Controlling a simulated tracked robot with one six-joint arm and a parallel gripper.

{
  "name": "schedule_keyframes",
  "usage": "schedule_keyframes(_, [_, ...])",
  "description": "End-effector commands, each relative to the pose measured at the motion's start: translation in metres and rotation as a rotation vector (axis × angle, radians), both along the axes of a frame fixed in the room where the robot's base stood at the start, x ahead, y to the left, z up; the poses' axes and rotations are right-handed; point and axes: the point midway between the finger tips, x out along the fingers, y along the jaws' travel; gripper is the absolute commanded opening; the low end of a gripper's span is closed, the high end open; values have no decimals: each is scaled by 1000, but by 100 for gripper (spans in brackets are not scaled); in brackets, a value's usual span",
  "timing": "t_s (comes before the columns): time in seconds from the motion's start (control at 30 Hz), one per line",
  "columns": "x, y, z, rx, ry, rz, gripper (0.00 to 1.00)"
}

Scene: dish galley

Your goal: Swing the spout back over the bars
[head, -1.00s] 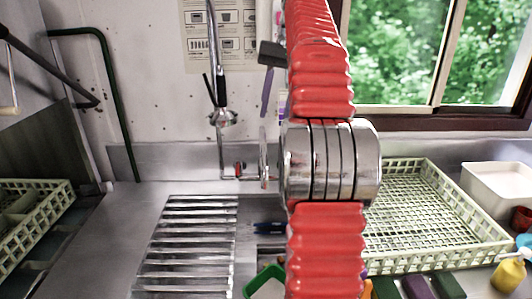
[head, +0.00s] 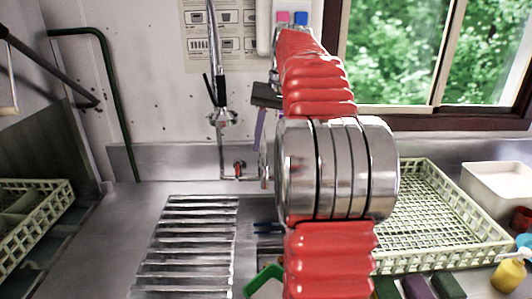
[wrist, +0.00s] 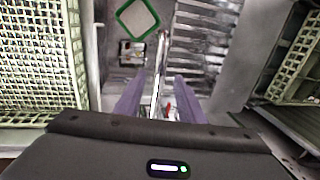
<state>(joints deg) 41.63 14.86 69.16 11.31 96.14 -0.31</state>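The spout (wrist: 160,62) is a thin chrome tube that runs up the middle of the wrist view. In the head view my arm hides most of it. My gripper (wrist: 160,84) has two purple fingers, apart, one on each side of the spout, with a gap visible on both sides. I cannot tell how far the fingertips are above or beside the tube. In the head view a purple finger (head: 260,126) points down near the wall. The metal bars (head: 190,246) lie left of my arm in the head view; they also show at upper right in the wrist view (wrist: 200,40).
A pale crate (head: 480,243) stands right of my arm, and another crate (head: 30,232) at far left. A green-rimmed square item (wrist: 120,28) lies near the spout's far end. A hose tap (head: 222,115) hangs at the wall. The space above the bars is clear.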

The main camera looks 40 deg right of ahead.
Motion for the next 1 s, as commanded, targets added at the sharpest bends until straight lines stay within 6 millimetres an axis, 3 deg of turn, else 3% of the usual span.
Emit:
schedule_keyframes(0.23, [3, 5, -26, 1, 1, 1, 36])
schedule_keyframes(0.63, [4, 5, -32, 0, 0, 0, 36])
schedule_keyframes(1.0, [4, 5, -32, 0, 0, 0, 10])
